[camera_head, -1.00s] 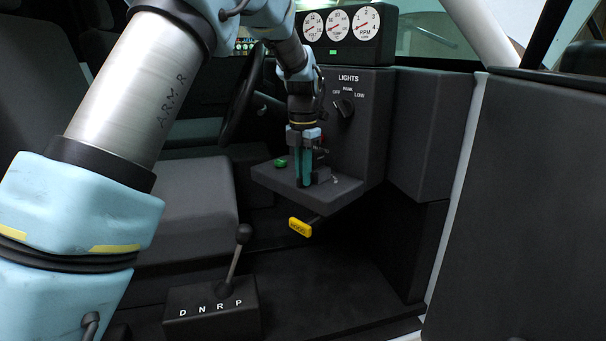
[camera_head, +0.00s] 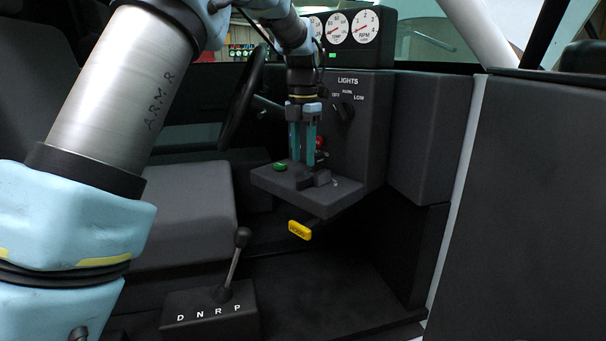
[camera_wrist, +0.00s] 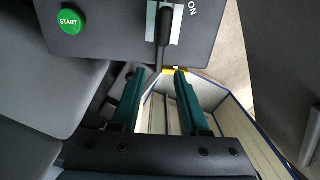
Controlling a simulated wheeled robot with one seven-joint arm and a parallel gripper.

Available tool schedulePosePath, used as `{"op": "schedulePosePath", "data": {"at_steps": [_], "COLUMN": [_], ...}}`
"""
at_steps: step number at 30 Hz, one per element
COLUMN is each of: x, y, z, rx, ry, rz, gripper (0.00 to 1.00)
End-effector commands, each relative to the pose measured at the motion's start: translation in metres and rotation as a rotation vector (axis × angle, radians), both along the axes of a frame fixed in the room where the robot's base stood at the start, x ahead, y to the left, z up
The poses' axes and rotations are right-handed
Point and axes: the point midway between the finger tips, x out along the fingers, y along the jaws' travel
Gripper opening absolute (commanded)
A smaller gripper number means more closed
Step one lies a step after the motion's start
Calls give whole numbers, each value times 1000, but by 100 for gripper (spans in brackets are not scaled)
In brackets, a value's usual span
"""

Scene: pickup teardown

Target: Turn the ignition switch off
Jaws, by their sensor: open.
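The ignition switch shows in the wrist view as a black lever (camera_wrist: 164,26) on a pale plate, with the word ON to its right. In the head view it is a dark block (camera_head: 319,178) on the small grey shelf (camera_head: 345,192) below the dash. A green START button (camera_wrist: 69,21) sits left of it, also visible in the head view (camera_head: 280,166). My gripper (camera_head: 303,162) is open and empty, pointing down at the shelf. In the wrist view its two teal fingers (camera_wrist: 160,72) are spread, apart from the lever. Any OFF label is not visible.
A LIGHTS knob (camera_head: 345,108) is on the panel above, with a red part (camera_head: 320,142) close behind my fingers. A yellow HOOD handle (camera_head: 300,230) hangs under the shelf. A gear lever (camera_head: 238,255) stands below, and a steering wheel (camera_head: 241,105) is left.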

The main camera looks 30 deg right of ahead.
Motion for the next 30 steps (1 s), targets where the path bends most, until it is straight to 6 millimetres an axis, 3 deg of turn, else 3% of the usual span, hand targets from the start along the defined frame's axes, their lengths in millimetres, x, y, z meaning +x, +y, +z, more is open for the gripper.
{"op": "schedulePosePath", "data": {"at_steps": [6,10,30], "x": [1,0,0], "y": [0,0,0], "z": [34,44,46], "rx": [-2,-1,0], "ry": [-2,-1,0], "rz": [0,0,1], "gripper": [45,45,45]}}
